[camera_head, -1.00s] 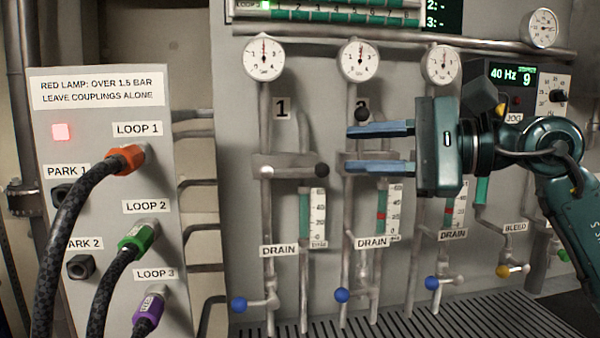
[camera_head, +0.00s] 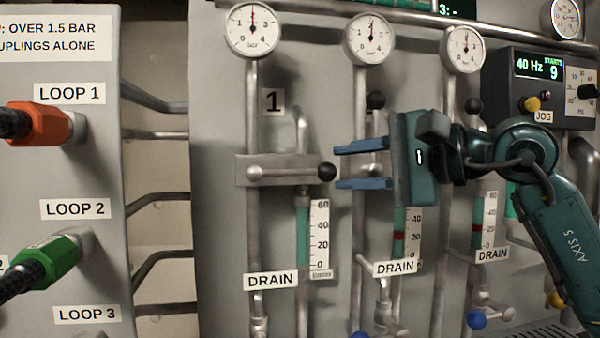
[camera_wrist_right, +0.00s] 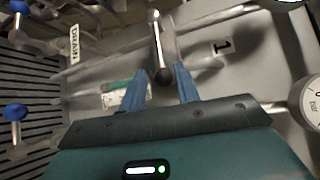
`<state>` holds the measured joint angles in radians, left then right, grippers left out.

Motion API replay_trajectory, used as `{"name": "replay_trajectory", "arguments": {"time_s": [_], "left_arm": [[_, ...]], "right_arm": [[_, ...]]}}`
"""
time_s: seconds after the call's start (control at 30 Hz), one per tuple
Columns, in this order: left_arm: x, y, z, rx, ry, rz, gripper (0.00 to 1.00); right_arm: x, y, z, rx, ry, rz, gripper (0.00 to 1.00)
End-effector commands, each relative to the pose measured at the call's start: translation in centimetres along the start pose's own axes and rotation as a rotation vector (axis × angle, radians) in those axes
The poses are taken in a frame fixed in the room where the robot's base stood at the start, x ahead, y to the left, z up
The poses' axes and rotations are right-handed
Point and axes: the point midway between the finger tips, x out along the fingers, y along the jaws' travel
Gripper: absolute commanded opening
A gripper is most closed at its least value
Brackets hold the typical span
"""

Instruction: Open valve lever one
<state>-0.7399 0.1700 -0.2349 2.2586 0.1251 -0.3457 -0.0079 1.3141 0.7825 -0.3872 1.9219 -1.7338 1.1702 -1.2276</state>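Valve lever one (camera_head: 288,172) is a metal bar with a black ball knob (camera_head: 326,171). It lies horizontal across the pipe beside the "1" label, its knob pointing right. My right gripper (camera_head: 338,167) is open, with blue fingers above and below the knob's height and tips just right of it. In the right wrist view the lever (camera_wrist_right: 156,38) points toward the gripper (camera_wrist_right: 161,70), and its knob (camera_wrist_right: 163,76) appears between the fingers. I cannot tell whether they touch. My left gripper is not in view.
Another black knob (camera_head: 375,100) stands just above my right gripper at the second pipe. Gauge one (camera_head: 252,30) is above the lever, and a level scale (camera_head: 320,238) is below. The loop panel (camera_head: 70,165) with its orange coupling (camera_head: 38,124) and green coupling (camera_head: 45,262) is at left.

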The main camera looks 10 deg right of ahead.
Motion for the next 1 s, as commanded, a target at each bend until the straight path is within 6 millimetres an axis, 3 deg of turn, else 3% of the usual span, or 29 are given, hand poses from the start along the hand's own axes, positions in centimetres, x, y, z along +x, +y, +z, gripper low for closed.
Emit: {"name": "replay_trajectory", "arguments": {"time_s": [0.2,0.4,0.83,1.0], "left_arm": [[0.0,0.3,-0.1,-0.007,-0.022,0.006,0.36],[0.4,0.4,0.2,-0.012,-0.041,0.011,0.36],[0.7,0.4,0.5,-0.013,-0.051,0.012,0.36],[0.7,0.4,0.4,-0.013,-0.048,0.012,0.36]], "right_arm": [[4.8,-0.1,0.1,0.002,-0.005,0.001,0.32],[7.7,-0.1,0.1,0.003,-0.003,0.001,0.32],[8.8,0.1,0.0,0.000,0.000,0.000,0.32],[8.8,0.1,0.0,0.000,-0.001,0.000,0.19]]}}
